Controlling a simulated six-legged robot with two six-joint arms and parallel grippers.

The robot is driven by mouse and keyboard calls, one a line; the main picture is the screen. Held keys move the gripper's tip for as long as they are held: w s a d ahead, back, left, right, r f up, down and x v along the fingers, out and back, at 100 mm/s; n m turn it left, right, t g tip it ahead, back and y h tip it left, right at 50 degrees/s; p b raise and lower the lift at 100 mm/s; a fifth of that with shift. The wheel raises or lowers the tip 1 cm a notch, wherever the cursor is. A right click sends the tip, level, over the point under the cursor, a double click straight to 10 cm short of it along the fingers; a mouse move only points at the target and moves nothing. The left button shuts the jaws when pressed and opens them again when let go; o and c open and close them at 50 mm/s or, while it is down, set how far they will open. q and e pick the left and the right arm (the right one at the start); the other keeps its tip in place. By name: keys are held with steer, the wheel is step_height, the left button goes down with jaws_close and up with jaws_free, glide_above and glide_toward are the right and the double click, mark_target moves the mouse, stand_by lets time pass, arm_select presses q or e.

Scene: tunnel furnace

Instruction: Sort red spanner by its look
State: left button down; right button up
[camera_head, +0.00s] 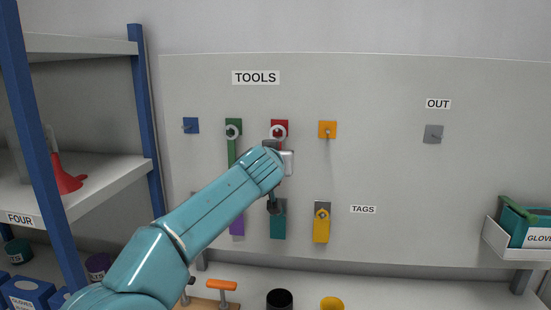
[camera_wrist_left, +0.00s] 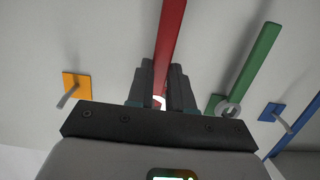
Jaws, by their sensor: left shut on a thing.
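The red spanner (camera_wrist_left: 169,45) runs between the fingers of my left gripper (camera_wrist_left: 159,82) in the left wrist view. The gripper is shut on it close to its ring end, and the handle extends beyond the fingers. In the head view, the pale ring (camera_head: 279,129) shows in front of the red square (camera_head: 279,123) on the tool board. My left arm and gripper (camera_head: 283,162) cover most of the spanner there. I cannot tell whether the ring is still on its peg. My right gripper is in neither view.
A green spanner (camera_head: 232,150) hangs left of the red square. Blue (camera_head: 191,125), orange (camera_head: 327,130) and grey OUT (camera_head: 432,134) squares have bare pegs. Purple (camera_head: 237,226), teal (camera_head: 278,224) and yellow (camera_head: 321,228) tags hang below. A shelf (camera_head: 100,187) stands left, a gloves tray (camera_head: 505,240) right.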

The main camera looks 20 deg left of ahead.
arm_select(q)
steer(key=c, duration=0.9)
jaws_free()
steer(key=b+v, duration=0.7)
steer(key=v, duration=0.9)
steer(key=shift+s+r, duration=0.15)
